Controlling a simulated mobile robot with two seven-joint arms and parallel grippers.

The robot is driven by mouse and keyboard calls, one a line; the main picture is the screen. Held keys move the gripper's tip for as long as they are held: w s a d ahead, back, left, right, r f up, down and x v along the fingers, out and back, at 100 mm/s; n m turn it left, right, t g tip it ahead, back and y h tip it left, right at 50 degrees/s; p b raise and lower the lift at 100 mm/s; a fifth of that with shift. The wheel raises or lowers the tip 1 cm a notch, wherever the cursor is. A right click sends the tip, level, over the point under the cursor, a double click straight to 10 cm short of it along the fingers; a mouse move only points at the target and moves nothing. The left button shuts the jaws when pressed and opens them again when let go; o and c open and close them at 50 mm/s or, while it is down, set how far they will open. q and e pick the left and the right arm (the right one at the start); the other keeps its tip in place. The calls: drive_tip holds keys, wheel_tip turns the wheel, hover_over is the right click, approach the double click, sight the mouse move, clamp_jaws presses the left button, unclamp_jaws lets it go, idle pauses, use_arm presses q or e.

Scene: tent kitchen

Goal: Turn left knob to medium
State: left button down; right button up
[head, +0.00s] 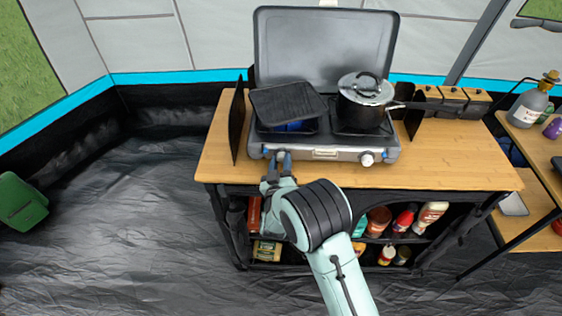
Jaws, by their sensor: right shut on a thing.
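A grey camping stove (323,153) stands on a wooden table, its lid open at the back. The left knob is at the left end of the stove's front, mostly hidden by my right gripper (277,160). My right gripper is shut on the left knob, its blue-tipped fingers pointing at the stove front. The knob's setting cannot be made out. The white right knob (367,159) is in plain view. A blue flame shows under a dark griddle pan (287,104) on the left burner. My left gripper is not in view.
A lidded pot (362,100) stands on the right burner, its handle pointing right. Dark side panels (237,120) flank the stove. The wooden table top (455,165) is bare at the right front. Jars and bottles (405,220) fill the shelf below.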

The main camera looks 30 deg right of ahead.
drive_tip(key=shift+n, duration=0.6)
drive_tip(key=shift+f, duration=0.1)
drive_tip(key=o, duration=1)
drive_tip(key=b+v, duration=0.1)
drive_tip(key=v, duration=1.2)
drive_tip(key=shift+s+a, duration=0.15)
drive_tip(key=shift+s, duration=0.05)
